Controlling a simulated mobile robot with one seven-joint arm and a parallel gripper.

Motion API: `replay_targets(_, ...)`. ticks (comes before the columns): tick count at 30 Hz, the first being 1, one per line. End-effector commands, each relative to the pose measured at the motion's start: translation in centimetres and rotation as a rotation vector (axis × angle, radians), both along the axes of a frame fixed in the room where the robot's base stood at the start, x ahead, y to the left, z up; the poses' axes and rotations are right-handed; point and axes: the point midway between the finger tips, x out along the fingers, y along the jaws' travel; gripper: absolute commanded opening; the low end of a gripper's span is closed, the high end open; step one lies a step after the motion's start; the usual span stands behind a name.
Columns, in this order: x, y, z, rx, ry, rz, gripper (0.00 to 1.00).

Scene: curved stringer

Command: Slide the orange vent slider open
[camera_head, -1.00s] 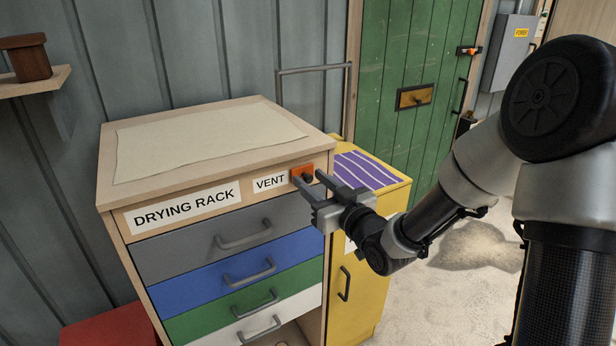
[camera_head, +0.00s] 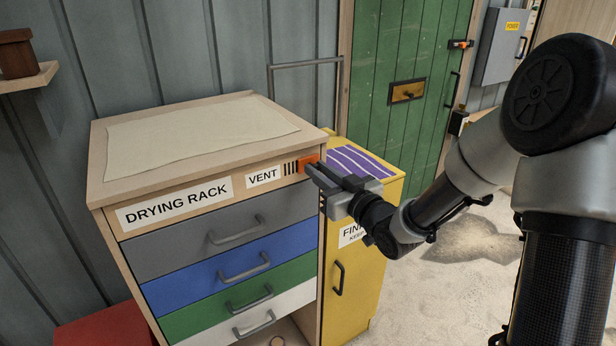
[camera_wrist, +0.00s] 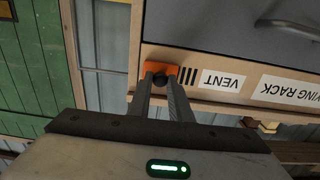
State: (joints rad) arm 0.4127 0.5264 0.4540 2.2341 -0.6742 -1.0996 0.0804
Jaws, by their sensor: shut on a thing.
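The orange vent slider (camera_head: 309,160) sits at the right end of the strip beside the VENT label (camera_head: 264,177) on the drying rack (camera_head: 110,222). Black vent slots (camera_head: 290,168) show between the label and the slider. In the wrist view the slider (camera_wrist: 152,69) has a dark round knob (camera_wrist: 160,80) at its middle. My gripper (camera_head: 318,172) reaches it from the right front. In the wrist view my gripper's fingertips (camera_wrist: 161,85) are shut on the knob, one on each side. The head view hides the knob behind the fingers.
Gray, blue, green and white drawers with handles (camera_head: 236,231) lie below the strip. A yellow cabinet (camera_head: 352,285) with a purple striped top stands close on the right. A paper sheet (camera_head: 200,133) covers the rack's top. Open floor (camera_head: 440,290) lies farther right.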

Motion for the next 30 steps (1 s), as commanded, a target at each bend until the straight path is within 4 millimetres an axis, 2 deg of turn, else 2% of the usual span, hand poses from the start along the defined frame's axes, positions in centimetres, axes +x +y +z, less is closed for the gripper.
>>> replay_targets(3,0.7,-0.9,0.1,0.001,-0.002,-0.001,0.00)
replay_targets(11,0.8,-1.1,0.1,0.000,-0.001,-0.003,0.00)
replay_targets(12,0.8,-1.2,0.1,0.000,-0.001,-0.004,0.22)
replay_targets(15,0.8,-1.1,0.1,-0.001,-0.003,-0.003,0.38)
replay_targets(25,0.5,-1.1,0.1,-0.001,-0.001,-0.001,0.38)
replay_targets(30,-1.1,-2.3,0.0,-0.003,0.001,-0.002,0.38)
